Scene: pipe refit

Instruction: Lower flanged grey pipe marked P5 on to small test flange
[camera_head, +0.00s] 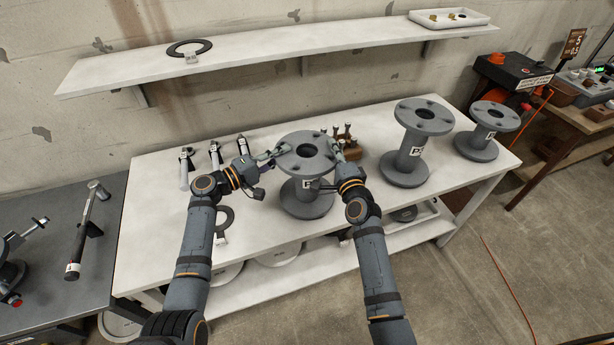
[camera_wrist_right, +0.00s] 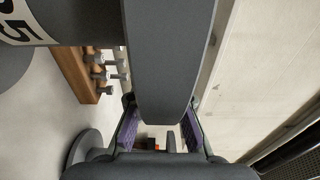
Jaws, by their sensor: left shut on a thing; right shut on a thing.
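The flanged grey pipe P5 (camera_head: 308,182) is upright over the white bench, with a round flange at each end. Its label is partly visible in the head view and shows a 5 in the right wrist view (camera_wrist_right: 22,22). My left gripper (camera_head: 268,157) is shut on the left side of its top flange. My right gripper (camera_head: 338,150) is shut on the right side of that flange, whose edge lies between the purple pads in the wrist view (camera_wrist_right: 160,85). I cannot tell whether the lower flange touches the bench. I cannot make out the small test flange.
Two other grey flanged pipes (camera_head: 408,150) (camera_head: 481,135) stand to the right on the white bench (camera_head: 365,215). A wooden block with bolts (camera_head: 350,150) is close behind P5. Several hand tools (camera_head: 213,155) and a dark ring (camera_head: 225,217) lie left. A shelf (camera_head: 290,45) runs above.

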